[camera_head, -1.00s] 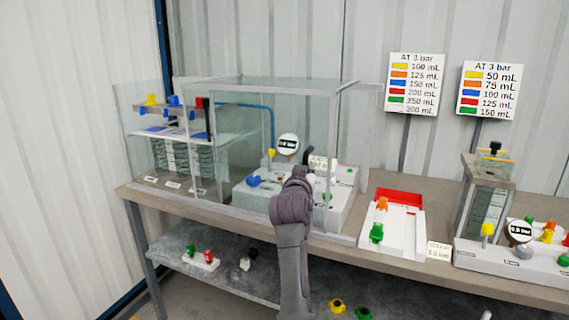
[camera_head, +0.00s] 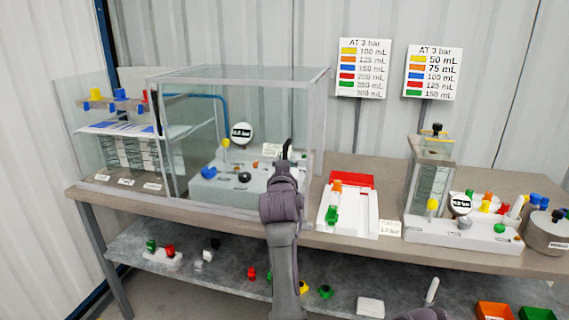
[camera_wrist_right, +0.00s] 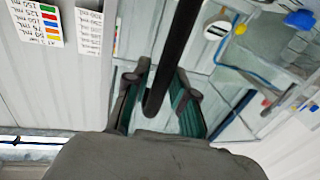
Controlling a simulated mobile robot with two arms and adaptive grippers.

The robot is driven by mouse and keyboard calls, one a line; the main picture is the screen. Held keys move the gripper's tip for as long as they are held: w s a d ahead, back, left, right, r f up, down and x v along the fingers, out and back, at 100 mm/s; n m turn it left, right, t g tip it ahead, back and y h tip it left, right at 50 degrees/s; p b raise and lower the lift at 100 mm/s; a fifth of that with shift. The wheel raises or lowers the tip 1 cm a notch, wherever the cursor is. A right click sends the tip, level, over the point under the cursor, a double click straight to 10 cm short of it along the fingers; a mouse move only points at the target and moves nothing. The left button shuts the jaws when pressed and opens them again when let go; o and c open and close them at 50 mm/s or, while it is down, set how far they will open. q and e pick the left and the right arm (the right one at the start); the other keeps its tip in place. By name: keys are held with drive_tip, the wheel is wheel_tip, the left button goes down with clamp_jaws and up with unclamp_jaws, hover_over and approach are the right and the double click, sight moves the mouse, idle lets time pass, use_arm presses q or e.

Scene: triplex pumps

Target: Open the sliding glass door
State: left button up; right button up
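The glass enclosure (camera_head: 241,72) stands on the bench, with a framed sliding glass door (camera_head: 217,115) on its front. A black bar handle (camera_head: 287,146) shows at the door's right side, just above my right gripper (camera_head: 282,170). Fingertip contact is hidden in the head view. An apparent gap lies between the enclosure's left edge and the door's left edge. My left gripper is not in view.
A white and red tray (camera_head: 365,215) sits right of the enclosure, close to my right arm. Beyond it stands a second pump unit (camera_head: 455,233). A lower shelf (camera_head: 215,270) holds small colored parts. Two volume charts (camera_head: 362,68) stand behind.

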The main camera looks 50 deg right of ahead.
drive_tip(key=shift+o, duration=0.7)
drive_tip(key=v, duration=1.2)
